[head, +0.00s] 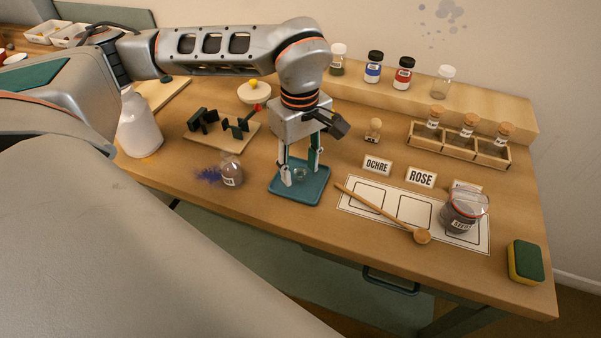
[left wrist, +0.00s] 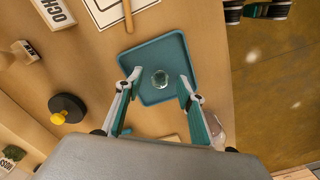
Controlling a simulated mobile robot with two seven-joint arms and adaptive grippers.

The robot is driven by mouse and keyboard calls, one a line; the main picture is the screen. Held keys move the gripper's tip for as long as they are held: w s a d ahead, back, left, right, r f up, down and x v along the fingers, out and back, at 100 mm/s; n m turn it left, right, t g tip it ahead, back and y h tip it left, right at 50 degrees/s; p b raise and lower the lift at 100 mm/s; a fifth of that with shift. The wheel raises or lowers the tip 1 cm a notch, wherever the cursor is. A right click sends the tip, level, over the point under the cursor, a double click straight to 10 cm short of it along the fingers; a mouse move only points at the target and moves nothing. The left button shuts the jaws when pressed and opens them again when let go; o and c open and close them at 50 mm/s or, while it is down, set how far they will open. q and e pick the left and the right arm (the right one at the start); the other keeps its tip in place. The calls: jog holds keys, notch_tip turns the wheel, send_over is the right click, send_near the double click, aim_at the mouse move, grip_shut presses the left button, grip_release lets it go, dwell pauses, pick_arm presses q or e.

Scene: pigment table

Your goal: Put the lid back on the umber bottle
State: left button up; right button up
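A small clear glass piece (head: 300,174), which looks like a stopper or lid, lies on the teal tray (head: 312,198). It also shows in the left wrist view (left wrist: 160,79). My left gripper (head: 301,178) points down over the tray with its fingers apart on either side of the glass piece; contact is not visible. A labelled glass jar with dark contents (head: 460,217) stands on the right square of the white mat, with a clear part at its top. Another labelled jar (head: 232,172) with brownish contents stands left of the tray. I cannot read either label surely.
A wooden spoon (head: 422,236) lies across the mat (head: 486,243). Name cards, including ROSE (head: 421,177), stand behind it. A purple spill (head: 208,175) lies beside the left jar. A sponge (head: 525,262) sits at the right edge. A white bottle (head: 139,127) stands left.

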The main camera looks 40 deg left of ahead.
aim_at(300, 170)
pick_arm(q)
jog(key=shift+c, duration=0.3)
jog(key=c, duration=0.8)
notch_tip(300, 170, up, 20)
jog(key=p, duration=0.2)
